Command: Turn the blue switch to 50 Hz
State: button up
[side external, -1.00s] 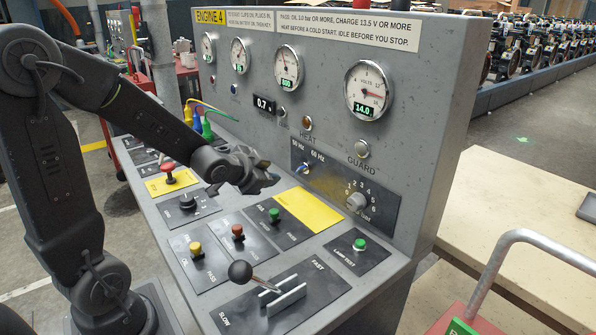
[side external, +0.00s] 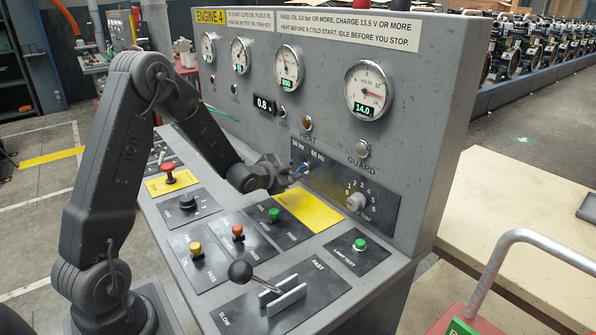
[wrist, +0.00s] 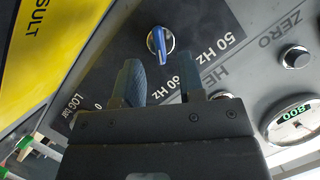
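The blue switch (wrist: 159,46) is a small knob with a blue handle on a dark plate. In the wrist view its handle lies nearly up and down. The "50 Hz" label is right of it and "60 Hz" lies below it; I cannot tell which it points at. My gripper (wrist: 163,88) is open and empty, its fingers apart just below the switch in that view. In the side view my gripper (side external: 290,174) is close to the upright panel, beside the switch (side external: 301,168), partly hiding it. Contact is not clear.
A grey selector knob (side external: 355,202) sits right of the switch. Below are a yellow plate (side external: 309,210), a green button (side external: 274,215) and a red button (side external: 238,231). A black-knobbed lever (side external: 240,272) stands nearer the front. Gauges line the panel above.

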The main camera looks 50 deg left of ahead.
aim_at(298, 170)
jog(key=shift+x, duration=1.9)
jog(key=shift+c, duration=0.4)
grip_shut()
